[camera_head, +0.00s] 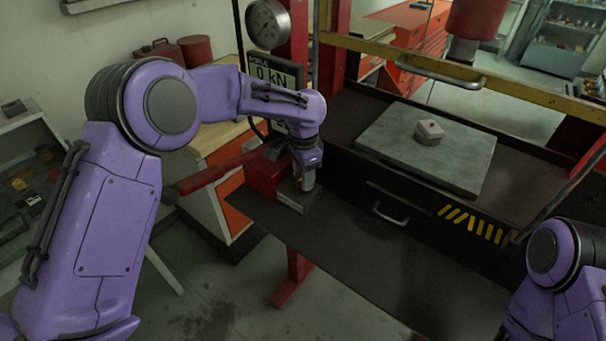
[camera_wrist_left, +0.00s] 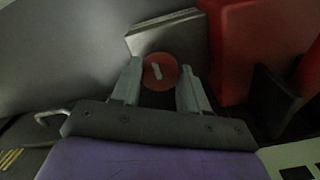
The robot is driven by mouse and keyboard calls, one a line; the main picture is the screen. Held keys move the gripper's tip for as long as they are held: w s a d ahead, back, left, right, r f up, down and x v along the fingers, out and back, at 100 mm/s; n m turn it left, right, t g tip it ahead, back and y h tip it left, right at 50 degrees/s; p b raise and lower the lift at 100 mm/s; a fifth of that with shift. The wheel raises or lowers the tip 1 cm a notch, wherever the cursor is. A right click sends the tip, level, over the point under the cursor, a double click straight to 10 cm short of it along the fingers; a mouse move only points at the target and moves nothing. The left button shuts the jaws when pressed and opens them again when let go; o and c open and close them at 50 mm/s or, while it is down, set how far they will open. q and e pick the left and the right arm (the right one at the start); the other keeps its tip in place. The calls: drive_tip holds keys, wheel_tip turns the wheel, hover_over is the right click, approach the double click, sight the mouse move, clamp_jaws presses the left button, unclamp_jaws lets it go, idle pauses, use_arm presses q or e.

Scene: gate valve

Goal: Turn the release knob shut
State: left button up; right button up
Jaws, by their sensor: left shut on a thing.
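The release knob (camera_wrist_left: 160,72) is a round red knob with a pale mark on its face, seen in the left wrist view. It sits in front of a small grey metal block (camera_wrist_left: 166,34), which also shows in the head view (camera_head: 296,197) beside the red pump body. My left gripper (camera_wrist_left: 160,88) has its two grey fingers on either side of the knob and is shut on it. In the head view the left gripper (camera_head: 305,180) reaches down to the block and hides the knob. My right arm shows only in part at the lower right, and its gripper is out of view.
A red pump housing (camera_wrist_left: 245,50) stands close beside the left gripper. A red lever (camera_head: 215,174) sticks out leftward. A grey plate (camera_head: 385,140) with a small pale block (camera_head: 429,132) lies on the press bed. A gauge (camera_head: 268,24) and a display reading 0 kN (camera_head: 272,75) are above.

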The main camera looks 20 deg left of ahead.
use_arm(q)
drive_tip(key=shift+r, duration=0.1)
idle(0.4)
drive_tip(key=o, duration=1.1)
drive_tip(key=shift+w+d, duration=0.1)
drive_tip(key=shift+c, duration=0.2)
drive_tip(key=shift+r, duration=0.2)
wheel_tip(320, 180, up, 10)
drive_tip(key=b, duration=0.2)
